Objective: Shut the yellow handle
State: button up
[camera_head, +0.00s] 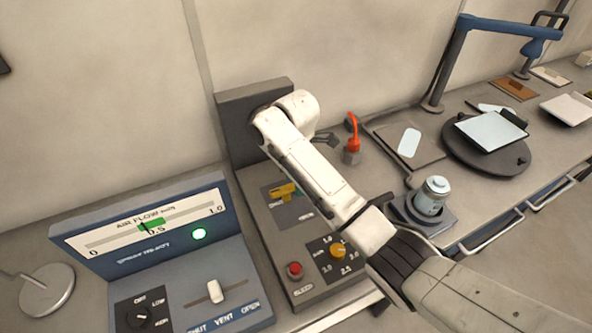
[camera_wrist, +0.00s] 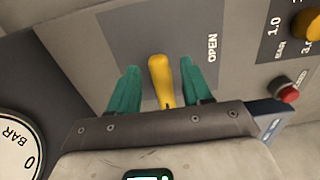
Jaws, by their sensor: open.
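The yellow handle (camera_head: 283,191) is on a dark plate on the grey panel's sloping face, left of my arm in the head view. In the wrist view the yellow handle (camera_wrist: 161,82) stands between the two teal fingers of my gripper (camera_wrist: 159,68). The fingers are apart, one on each side of the handle, with a visible gap to each. The word OPEN is printed to the right of the handle there.
The grey panel (camera_head: 262,226) also bears a red button (camera_head: 294,269) and a yellow knob (camera_head: 338,251). A blue air-flow console (camera_head: 190,275) stands to the left. A red lever (camera_head: 353,135), a jar (camera_head: 432,196) and a round dark stand (camera_head: 463,155) lie right of my arm.

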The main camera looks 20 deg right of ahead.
jog(key=r, duration=0.7)
jog(key=shift+w+d+r, duration=0.1)
jog(key=shift+w, duration=0.1)
jog(key=shift+s+r, duration=0.15)
jog(key=shift+r, duration=1.5)
